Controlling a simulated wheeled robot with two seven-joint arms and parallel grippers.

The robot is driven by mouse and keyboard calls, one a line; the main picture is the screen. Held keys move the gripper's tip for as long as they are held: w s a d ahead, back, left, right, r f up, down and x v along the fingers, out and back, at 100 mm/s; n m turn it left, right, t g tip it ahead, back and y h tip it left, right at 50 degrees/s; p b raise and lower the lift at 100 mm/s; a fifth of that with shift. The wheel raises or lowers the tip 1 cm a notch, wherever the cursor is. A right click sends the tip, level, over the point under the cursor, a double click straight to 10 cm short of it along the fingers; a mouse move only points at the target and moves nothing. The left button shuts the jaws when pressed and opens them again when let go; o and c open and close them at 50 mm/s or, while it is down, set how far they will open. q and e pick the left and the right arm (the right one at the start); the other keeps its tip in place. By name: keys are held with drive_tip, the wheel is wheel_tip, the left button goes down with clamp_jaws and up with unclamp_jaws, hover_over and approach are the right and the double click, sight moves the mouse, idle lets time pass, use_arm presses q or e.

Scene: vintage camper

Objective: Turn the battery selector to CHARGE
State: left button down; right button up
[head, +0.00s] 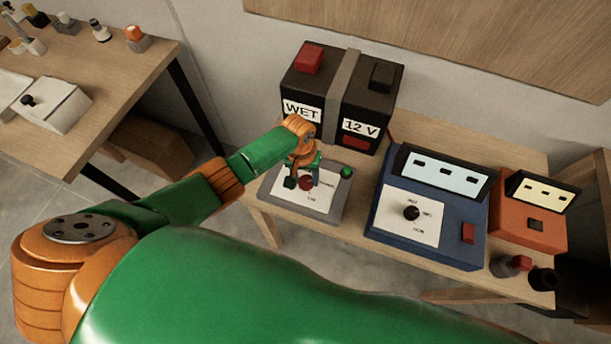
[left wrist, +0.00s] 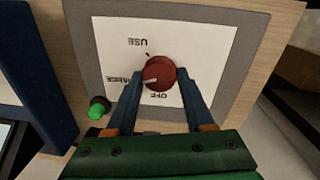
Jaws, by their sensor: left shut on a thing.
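The battery selector is a red round knob (head: 306,183) on a white plate (head: 318,201) of a grey box, in front of the battery. In the left wrist view the knob (left wrist: 159,73) sits between the two fingers of my left gripper (left wrist: 160,88), which is shut on it. The knob's white pointer line faces left in that view, toward a partly hidden label ending in "ARGE". "USE" reads upside down above the knob and "OFF" below it. In the head view my left gripper (head: 303,167) reaches down over the knob and hides part of it.
A green button or lamp (head: 346,172) is at the box's right corner. A black battery (head: 330,99) marked "WET" and "12 V" stands behind. A blue meter box (head: 455,235) and an orange one (head: 512,218) stand to the right. Another table (head: 115,60) is at left.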

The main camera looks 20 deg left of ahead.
sight(304, 179)
use_arm(q)
drive_tip(key=shift+c, duration=1.4)
unclamp_jaws()
drive_tip(key=shift+w+r, duration=0.1)
drive_tip(key=shift+r, duration=0.25)
drive_tip(key=r, duration=0.6)
drive_tip(key=shift+a+r, duration=0.2)
drive_tip(key=shift+a, duration=0.05)
